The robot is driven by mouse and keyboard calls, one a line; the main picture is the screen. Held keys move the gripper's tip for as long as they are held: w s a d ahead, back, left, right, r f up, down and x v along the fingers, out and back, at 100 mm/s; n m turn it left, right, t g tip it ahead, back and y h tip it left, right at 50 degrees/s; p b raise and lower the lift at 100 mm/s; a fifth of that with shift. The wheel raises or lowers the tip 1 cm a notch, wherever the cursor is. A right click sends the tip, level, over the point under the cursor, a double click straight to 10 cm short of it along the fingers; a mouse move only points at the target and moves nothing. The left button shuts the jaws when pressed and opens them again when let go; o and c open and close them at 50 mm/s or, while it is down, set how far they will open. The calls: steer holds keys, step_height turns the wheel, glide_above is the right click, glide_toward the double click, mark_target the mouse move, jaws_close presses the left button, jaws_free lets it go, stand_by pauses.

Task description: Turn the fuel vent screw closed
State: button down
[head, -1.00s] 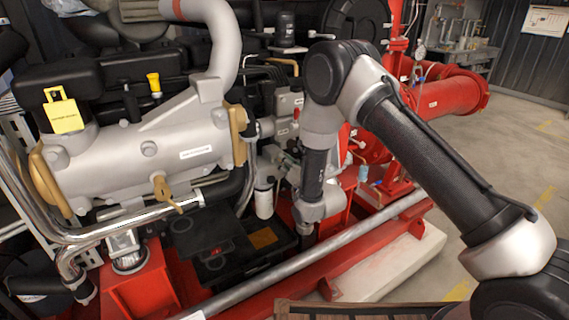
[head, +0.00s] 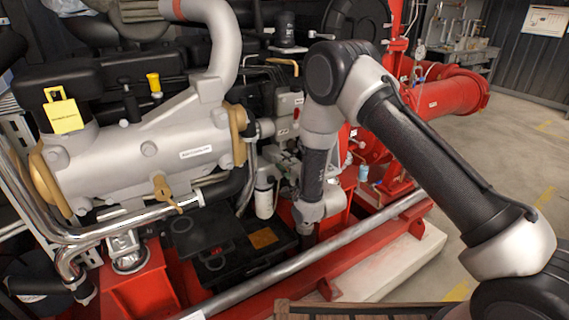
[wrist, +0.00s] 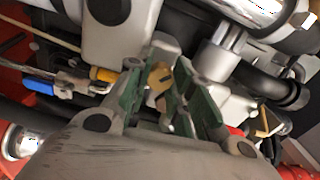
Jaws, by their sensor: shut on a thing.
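In the wrist view my gripper (wrist: 163,90) has its green-padded fingers closed on the sides of a small brass screw (wrist: 159,75), the fuel vent screw. The slotted face of the screw shows between the fingertips, and part of it is hidden by them. The screw sits beside a grey metal housing (wrist: 120,35). In the head view my arm reaches down beside the engine, and the fingers and the screw cannot be made out there.
A blue-handled valve (wrist: 40,86) and a yellow fitting (wrist: 103,74) lie left of the fingers. Dark hoses (wrist: 275,90) are close on the right. In the head view a grey manifold (head: 130,165) and a long rail (head: 330,245) flank the arm. Open floor lies right.

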steer(key=m, duration=0.9)
steer(key=shift+f, duration=0.1)
steer(key=shift+m, duration=0.4)
steer(key=c, duration=1.2)
jaws_free()
steer(key=shift+s, duration=0.1)
steer(key=v, duration=1.2)
